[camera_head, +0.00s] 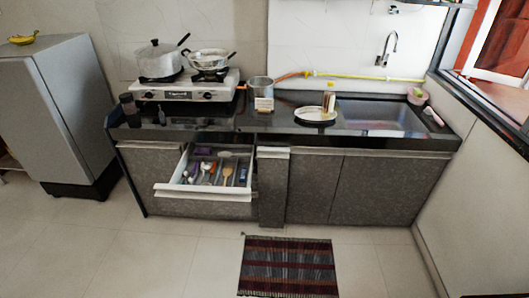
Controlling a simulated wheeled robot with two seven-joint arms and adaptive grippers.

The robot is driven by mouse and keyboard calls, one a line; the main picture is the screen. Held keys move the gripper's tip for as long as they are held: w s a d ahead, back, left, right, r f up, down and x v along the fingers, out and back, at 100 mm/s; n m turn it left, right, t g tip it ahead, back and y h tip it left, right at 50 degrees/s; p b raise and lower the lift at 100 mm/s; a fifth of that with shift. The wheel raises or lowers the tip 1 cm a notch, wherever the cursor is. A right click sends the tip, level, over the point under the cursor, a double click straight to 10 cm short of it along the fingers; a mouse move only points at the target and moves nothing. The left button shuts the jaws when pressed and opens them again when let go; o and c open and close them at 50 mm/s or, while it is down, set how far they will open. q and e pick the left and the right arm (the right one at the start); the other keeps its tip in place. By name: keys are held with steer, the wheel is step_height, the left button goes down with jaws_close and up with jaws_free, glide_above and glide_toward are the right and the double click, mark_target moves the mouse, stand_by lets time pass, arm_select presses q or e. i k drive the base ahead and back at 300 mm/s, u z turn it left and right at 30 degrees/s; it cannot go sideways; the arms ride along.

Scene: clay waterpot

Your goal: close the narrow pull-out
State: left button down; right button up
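The narrow pull-out (273,190) is a tall, slim, dark grey front with a pale top edge, under the counter between the wide drawer and the double-door cabinet. It appears to stand forward of the cabinet doors, so it looks partly open; how far is hard to tell. Its inside is mostly hidden behind its front. Neither of my grippers is in view.
A wide white drawer (204,192) of utensils stands open left of the pull-out. A striped mat (288,266) lies on the floor in front. The counter holds a stove (186,91), pots, a plate and a sink (382,116). A grey fridge (60,112) stands left. The tiled floor is otherwise clear.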

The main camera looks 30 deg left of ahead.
mark_target(273, 162)
steer(key=u, duration=0.6)
steer(key=i, duration=1.35)
steer(key=z, duration=0.15)
